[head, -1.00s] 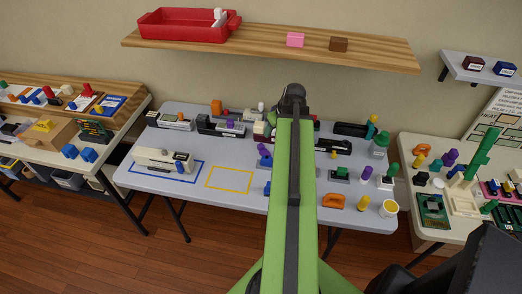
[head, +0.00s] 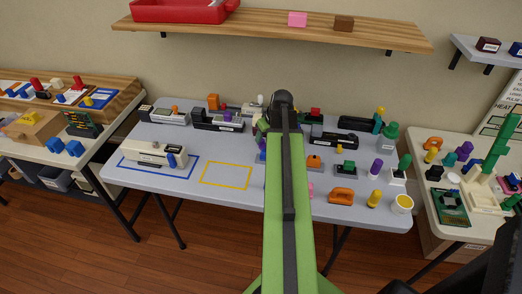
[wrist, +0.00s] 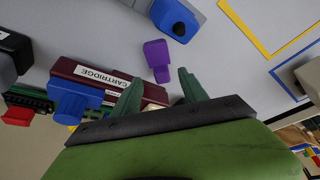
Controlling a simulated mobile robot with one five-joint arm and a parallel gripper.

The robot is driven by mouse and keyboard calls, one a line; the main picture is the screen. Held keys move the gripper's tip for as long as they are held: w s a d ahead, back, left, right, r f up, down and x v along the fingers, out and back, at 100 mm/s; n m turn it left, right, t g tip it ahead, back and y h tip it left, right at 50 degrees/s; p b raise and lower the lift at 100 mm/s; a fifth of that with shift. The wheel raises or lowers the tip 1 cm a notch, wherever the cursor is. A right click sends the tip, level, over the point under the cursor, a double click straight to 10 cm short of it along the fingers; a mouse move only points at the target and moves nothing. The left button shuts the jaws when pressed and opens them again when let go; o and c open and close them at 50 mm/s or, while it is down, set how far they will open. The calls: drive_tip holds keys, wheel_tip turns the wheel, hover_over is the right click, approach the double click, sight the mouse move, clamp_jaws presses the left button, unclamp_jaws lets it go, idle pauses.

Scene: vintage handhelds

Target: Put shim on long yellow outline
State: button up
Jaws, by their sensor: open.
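The yellow outline (head: 226,175) is an empty rectangle on the grey table; its corner also shows in the wrist view (wrist: 262,46). I cannot tell for certain which object is the shim. In the wrist view, a small purple piece (wrist: 156,58) lies on the table just beyond my gripper (wrist: 160,88). My gripper's two green fingers are open and spread, with no object held between them. A dark red block labelled CARTRIDGE (wrist: 108,85) lies beside and partly behind the left finger. In the head view my arm hides the gripper and the table beneath it.
A blue outline (head: 128,173) with a cream device (head: 150,152) lies left of the yellow one. In the wrist view a blue piece (wrist: 175,18) and a blue-knobbed part (wrist: 75,101) are close to the gripper. Several devices line the table's back. A shelf (head: 270,31) hangs above.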

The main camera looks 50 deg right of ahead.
sight(263, 144)
drive_tip(key=b+x, duration=0.2)
drive_tip(key=x, duration=0.2)
drive_tip(key=shift+w, duration=0.2)
drive_tip(key=shift+r, duration=0.2)
clamp_jaws()
